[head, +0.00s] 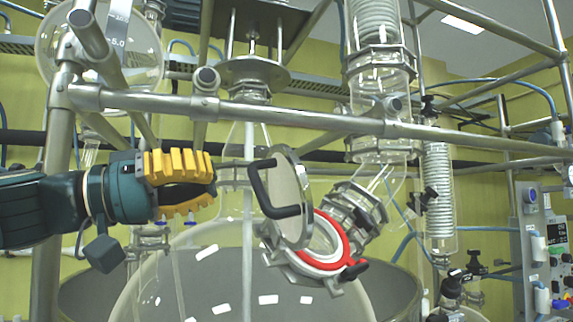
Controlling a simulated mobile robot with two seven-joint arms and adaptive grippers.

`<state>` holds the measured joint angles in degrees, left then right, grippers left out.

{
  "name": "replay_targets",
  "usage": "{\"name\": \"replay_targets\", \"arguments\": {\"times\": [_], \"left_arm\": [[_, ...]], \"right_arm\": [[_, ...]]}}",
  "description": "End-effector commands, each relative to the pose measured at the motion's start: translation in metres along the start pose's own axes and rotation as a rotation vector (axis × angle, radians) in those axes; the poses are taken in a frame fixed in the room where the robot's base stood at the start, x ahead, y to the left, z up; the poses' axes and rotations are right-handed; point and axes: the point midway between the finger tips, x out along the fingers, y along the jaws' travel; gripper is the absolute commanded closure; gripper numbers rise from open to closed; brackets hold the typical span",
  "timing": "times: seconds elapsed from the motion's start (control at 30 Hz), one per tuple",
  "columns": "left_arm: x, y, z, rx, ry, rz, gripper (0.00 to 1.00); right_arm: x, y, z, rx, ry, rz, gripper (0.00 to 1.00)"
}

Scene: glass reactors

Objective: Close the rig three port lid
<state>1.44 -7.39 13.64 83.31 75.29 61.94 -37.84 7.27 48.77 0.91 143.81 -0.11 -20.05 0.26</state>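The port lid (296,205) is a round glass disc with a metal rim and a black bar handle (256,184) on its left face. It stands raised and tilted at the port (342,238), whose red and white ring shows to its right and below. The lid is open, apart from most of the ring. My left gripper (212,184), with ribbed yellow fingers, is left of the handle and apart from it. Its fingers look spread with a dark gap between them, and nothing is seen held. My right gripper is not in view.
A horizontal metal rail (290,117) crosses above the lid and gripper. The large glass vessel (190,262) lies below them. A glass column (380,85) rises behind on the right. A vertical glass neck with a stirrer shaft (247,170) stands between gripper and lid, apparently behind them.

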Motion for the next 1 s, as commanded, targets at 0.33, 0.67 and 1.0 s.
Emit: {"name": "replay_targets", "arguments": {"times": [0.33,0.67,1.0], "left_arm": [[0.07,0.001,-0.001,-0.002,-0.002,0.002,1.0],[0.104,0.0,0.0,-0.002,0.0,-0.001,1.0],[0.107,-0.001,0.0,-0.001,0.0,-0.001,1.0]], "right_arm": [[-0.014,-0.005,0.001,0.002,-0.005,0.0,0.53],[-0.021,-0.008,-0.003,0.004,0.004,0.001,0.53],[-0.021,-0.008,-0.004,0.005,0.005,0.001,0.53]]}}
